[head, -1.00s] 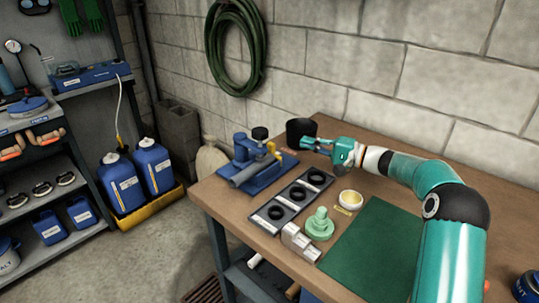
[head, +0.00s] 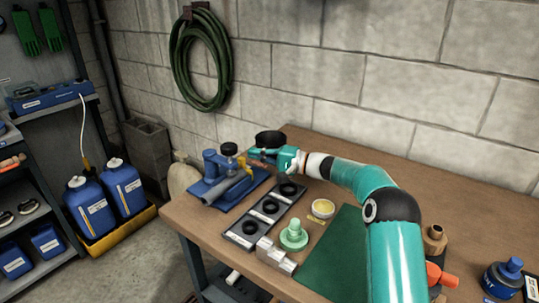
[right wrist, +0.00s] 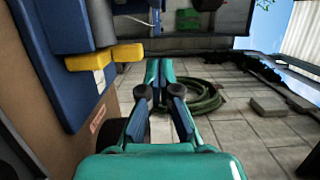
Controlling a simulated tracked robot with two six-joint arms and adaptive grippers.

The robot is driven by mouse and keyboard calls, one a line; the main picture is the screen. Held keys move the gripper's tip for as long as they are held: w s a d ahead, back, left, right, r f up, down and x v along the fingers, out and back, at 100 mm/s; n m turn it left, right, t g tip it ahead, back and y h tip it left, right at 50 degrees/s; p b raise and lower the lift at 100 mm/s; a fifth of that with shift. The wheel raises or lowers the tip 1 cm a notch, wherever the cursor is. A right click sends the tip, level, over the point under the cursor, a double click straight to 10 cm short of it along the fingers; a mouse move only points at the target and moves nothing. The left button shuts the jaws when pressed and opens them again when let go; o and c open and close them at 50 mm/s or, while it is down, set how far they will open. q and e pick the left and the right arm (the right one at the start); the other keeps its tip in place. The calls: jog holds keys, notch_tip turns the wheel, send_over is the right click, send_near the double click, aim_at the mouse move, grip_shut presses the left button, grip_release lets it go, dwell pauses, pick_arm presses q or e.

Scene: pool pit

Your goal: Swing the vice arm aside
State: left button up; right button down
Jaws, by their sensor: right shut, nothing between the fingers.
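The blue vice (head: 218,190) stands on its blue base at the left end of the workbench. Its yellow arm (head: 242,163) points up at the vice's right side, below a black knob. My right gripper (head: 254,153), teal, is shut and empty just right of the yellow arm. In the right wrist view the yellow arm (right wrist: 104,57) juts from the blue vice at left, and the closed fingers (right wrist: 158,72) are to its right with a gap. I cannot tell from the head view whether they touch. My left gripper is not in view.
A black cup (head: 270,139) stands just behind my right gripper. A tray of black rings (head: 243,229), a green knobbed part (head: 294,236), a small yellowish bowl (head: 322,209) and a green mat (head: 330,262) lie nearer. The wall is behind the bench.

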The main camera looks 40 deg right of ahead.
aim_at(220, 159)
jog(key=w+a, duration=0.2)
jog(key=shift+w+a, duration=0.25)
jog(key=shift+a, duration=0.15)
jog(key=shift+s+a+r+p, duration=0.1)
jog(key=shift+s+a+p, duration=0.25)
jog(key=shift+a, duration=0.35)
jog(key=shift+s+a, duration=0.25)
jog(key=shift+a, duration=0.4)
